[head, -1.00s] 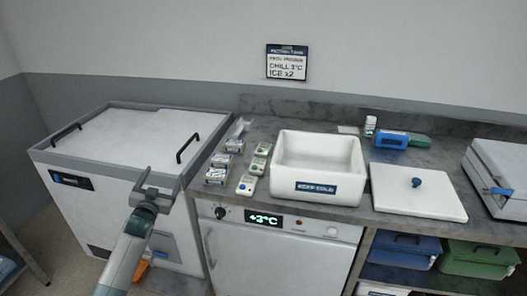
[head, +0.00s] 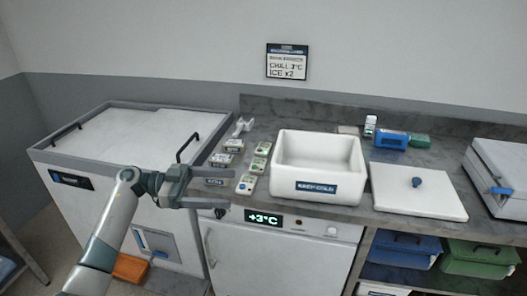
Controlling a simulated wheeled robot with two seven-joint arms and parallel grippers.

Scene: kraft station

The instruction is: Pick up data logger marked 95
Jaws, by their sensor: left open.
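Several small loggers lie in two columns on the grey counter, left of the white cooler box. The right column holds pale devices with coloured buttons: a front one (head: 246,184), a middle one (head: 257,165) and a back one (head: 264,149). The left column holds boxes with dark labels, such as one at the back (head: 233,145) and one behind my gripper (head: 221,159). The numbers on them are too small to read, so I cannot tell which is 95. My left gripper (head: 222,187) is open and empty at the counter's front left, partly covering the nearest left-column item. My right gripper is not in view.
The open white cooler box (head: 317,190) stands right of the loggers, with its lid (head: 418,191) beside it. A chest freezer (head: 125,143) stands left. A fridge (head: 282,255) with a +3°C display is below the counter. A blue device (head: 390,140) lies at the back.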

